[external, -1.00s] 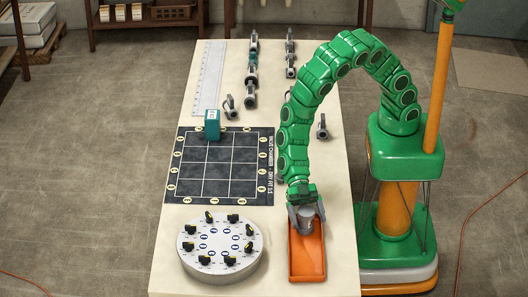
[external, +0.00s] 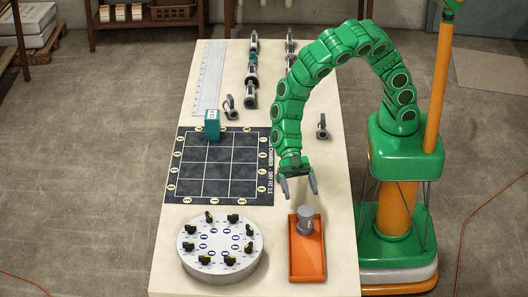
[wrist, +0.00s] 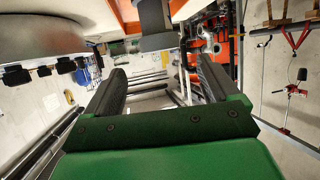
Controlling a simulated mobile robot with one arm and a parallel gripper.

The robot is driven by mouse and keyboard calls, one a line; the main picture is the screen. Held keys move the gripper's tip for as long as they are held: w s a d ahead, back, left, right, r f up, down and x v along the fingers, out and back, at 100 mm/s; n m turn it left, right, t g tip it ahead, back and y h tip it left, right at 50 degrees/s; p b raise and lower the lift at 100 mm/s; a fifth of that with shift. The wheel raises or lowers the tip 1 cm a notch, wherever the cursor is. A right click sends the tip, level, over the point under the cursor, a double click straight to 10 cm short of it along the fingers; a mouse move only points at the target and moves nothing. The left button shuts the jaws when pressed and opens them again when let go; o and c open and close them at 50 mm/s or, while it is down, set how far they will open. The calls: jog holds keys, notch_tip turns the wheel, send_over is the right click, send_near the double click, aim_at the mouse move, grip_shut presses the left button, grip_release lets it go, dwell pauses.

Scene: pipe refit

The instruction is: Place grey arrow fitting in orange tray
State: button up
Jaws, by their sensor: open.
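The grey fitting (external: 306,219) stands in the far end of the orange tray (external: 307,259), near the front right of the table. Its arrow marking is too small to make out. My gripper (external: 299,188) is open and empty, above and behind the fitting, apart from it. In the wrist view my gripper (wrist: 158,85) shows its two dark jaws spread with nothing between them.
A round white dial plate (external: 222,250) with several black knobs stands left of the tray. A dark gridded mat (external: 218,172) bears a teal block (external: 212,124). Several pipe fittings lie at the back, and one (external: 322,127) lies near the right edge.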

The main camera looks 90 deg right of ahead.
jog(key=shift+v, duration=1)
